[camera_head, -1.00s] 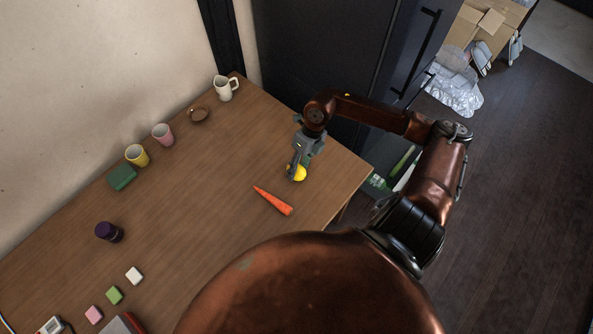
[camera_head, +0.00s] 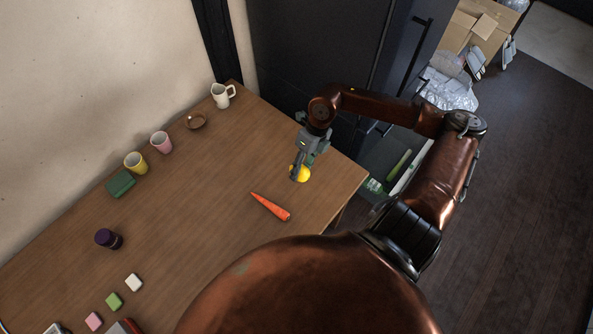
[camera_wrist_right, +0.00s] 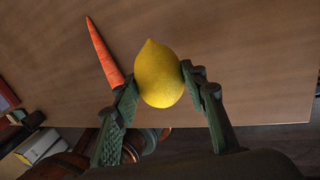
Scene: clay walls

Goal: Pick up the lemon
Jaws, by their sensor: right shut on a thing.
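The yellow lemon (camera_head: 302,174) is between the fingers of my right gripper (camera_head: 298,172), near the right side of the wooden table. In the right wrist view the lemon (camera_wrist_right: 158,75) sits between the two dark green fingers (camera_wrist_right: 160,90), which are shut on it from both sides. In that view the tabletop shows behind the lemon. I cannot tell exactly how far the lemon is above the table. My left gripper is not in view.
An orange carrot (camera_head: 270,206) lies on the table (camera_head: 210,190) close to the lemon. A white mug (camera_head: 221,96), a brown dish (camera_head: 196,121), and pink (camera_head: 161,142) and yellow (camera_head: 135,162) cups stand along the wall. An open drawer (camera_head: 400,172) is beyond the table's right edge.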

